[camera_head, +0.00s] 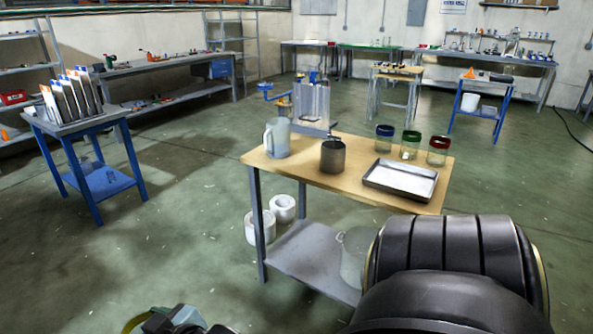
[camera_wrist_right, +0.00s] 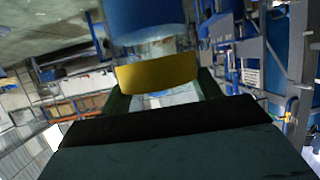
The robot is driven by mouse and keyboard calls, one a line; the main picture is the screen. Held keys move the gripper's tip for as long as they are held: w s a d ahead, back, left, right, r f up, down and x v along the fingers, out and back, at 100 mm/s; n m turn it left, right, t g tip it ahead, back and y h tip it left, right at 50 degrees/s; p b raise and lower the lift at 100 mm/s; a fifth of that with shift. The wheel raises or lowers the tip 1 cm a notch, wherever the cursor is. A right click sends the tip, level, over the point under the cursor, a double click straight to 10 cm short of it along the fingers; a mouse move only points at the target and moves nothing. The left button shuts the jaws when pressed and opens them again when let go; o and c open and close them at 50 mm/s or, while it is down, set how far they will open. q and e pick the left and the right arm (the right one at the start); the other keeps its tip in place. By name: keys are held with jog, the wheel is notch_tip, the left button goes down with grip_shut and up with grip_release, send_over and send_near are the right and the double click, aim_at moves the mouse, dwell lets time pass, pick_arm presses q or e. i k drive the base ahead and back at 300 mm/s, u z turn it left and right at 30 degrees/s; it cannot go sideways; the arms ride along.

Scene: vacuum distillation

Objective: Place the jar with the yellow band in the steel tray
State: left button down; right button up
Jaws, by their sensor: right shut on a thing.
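The jar with the yellow band (camera_wrist_right: 158,73) is in the right wrist view, with clear glass showing beside the band. My right gripper (camera_wrist_right: 163,88) is shut on it, with a dark green finger at each side. The steel tray (camera_head: 370,182) lies on the front right of the wooden-topped table, with a pale, empty-looking floor.
Jars with blue (camera_head: 384,138), green (camera_head: 410,145) and red (camera_head: 437,150) bands stand behind the tray. A dark metal cup (camera_head: 333,157), a clear jug (camera_head: 277,138) and a blue-fitted apparatus (camera_head: 313,103) stand to its left. A large blue object (camera_wrist_right: 148,18) is behind the held jar.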

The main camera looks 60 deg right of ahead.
aim_at(400, 180)
jog(key=z, duration=0.6)
jog(key=i, duration=0.55)
jog(key=z, duration=0.55)
